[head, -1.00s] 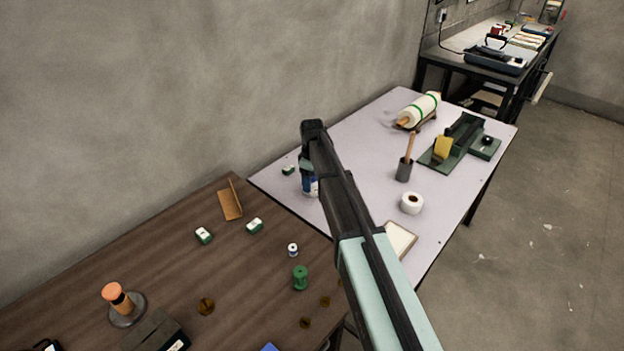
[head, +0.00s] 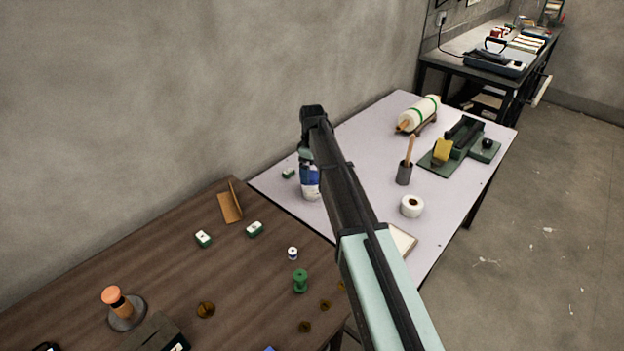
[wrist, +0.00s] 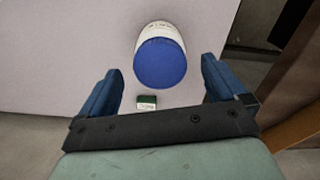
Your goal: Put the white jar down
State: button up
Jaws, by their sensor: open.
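The white jar (head: 310,186) stands upright on the pale table, near the wall-side corner that meets the brown table. It has a blue band in the head view. In the wrist view its blue lid (wrist: 160,64) faces me, with a strip of white side (wrist: 160,30) behind it. My gripper (head: 304,157) is above the jar, and the arm hides part of the jar's right side. In the wrist view the fingers are spread wide, with clear gaps on both sides of the jar. Nothing is held.
A small green box (head: 288,173) stands close to the jar; it also shows in the wrist view (wrist: 146,102). The brown table (head: 160,260) holds several small items.

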jog(key=shift+r, duration=3.2)
